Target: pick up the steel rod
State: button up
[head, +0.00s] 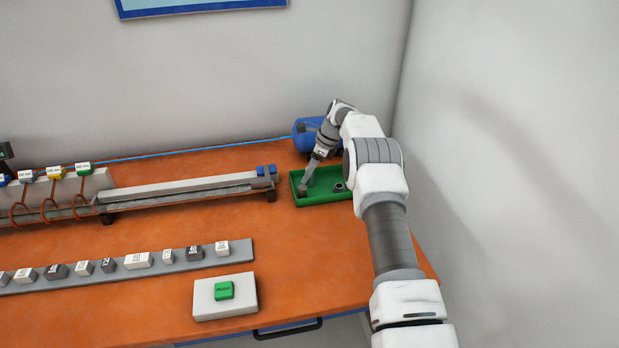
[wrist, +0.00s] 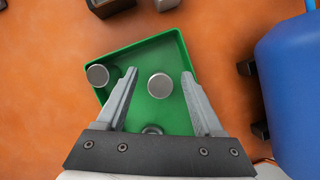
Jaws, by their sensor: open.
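A green tray (head: 325,200) stands at the right of the orange table; it also shows in the wrist view (wrist: 140,50). Two round grey metal ends, seen end-on like upright rods, show in the wrist view. One rod (wrist: 160,86) lies between my fingers in the picture, with a gap on each side. The other rod (wrist: 97,75) is by the tray's left corner, outside my left finger. I cannot tell which is the steel rod. My gripper (wrist: 160,73) is open and points down over the tray; it also shows in the head view (head: 304,186).
A third dark round piece (wrist: 152,130) is partly hidden by my gripper's base. A blue tank (wrist: 292,85) stands close to the tray. A long rail (head: 185,187) ends left of the tray.

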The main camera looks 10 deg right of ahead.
grip_shut()
dwell(0.3)
jog(key=shift+r, duration=0.15)
